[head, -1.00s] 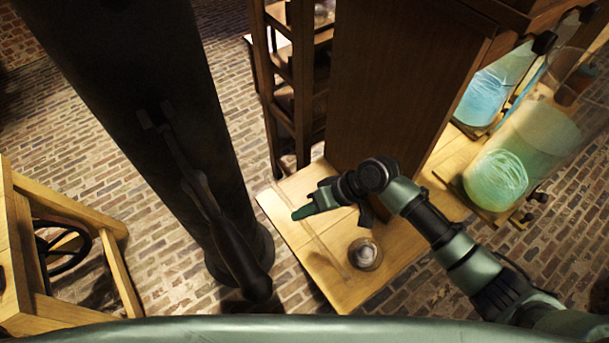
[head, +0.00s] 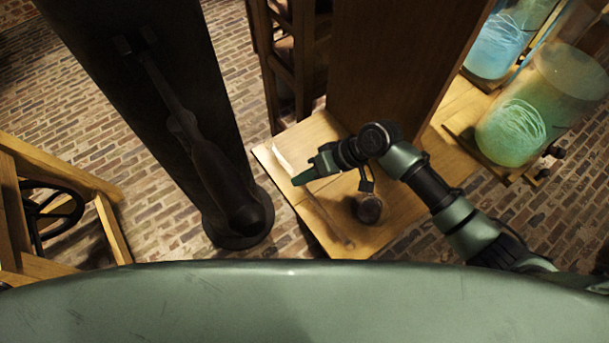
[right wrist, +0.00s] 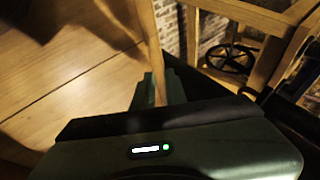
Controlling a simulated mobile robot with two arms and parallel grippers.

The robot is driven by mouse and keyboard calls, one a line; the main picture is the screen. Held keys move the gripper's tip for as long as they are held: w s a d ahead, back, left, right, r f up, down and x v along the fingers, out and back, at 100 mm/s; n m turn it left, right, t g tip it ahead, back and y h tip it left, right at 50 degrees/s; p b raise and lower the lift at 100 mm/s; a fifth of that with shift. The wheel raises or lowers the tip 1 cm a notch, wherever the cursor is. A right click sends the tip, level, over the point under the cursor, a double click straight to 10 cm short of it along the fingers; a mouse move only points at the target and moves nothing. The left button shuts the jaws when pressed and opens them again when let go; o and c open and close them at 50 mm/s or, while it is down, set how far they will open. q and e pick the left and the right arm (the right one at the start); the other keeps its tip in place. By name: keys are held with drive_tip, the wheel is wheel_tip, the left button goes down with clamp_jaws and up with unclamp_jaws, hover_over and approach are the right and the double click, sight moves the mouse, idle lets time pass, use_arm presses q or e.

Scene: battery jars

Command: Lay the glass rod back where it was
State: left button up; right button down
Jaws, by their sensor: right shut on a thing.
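The glass rod shows in the right wrist view (right wrist: 147,40) as a thin, amber-tinted shaft running up from between the fingers. My right gripper (right wrist: 162,92) is shut on it. In the head view my right gripper (head: 300,180) is over the left part of the wooden table (head: 400,215), and the rod (head: 330,222) shows faintly, slanting down-right from it. I cannot tell whether the rod touches the table. My left gripper is not in view.
A tall wooden cabinet (head: 390,60) and glowing battery jars (head: 525,120) stand beyond. A dark iron column (head: 150,110) stands left of the table.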

drive_tip(key=shift+f, duration=0.2)
drive_tip(key=c, duration=1.4)
unclamp_jaws()
drive_tip(key=shift+o, duration=0.2)
drive_tip(key=v, duration=0.7)
drive_tip(key=shift+d+r, duration=0.25)
drive_tip(key=shift+r, duration=0.05)
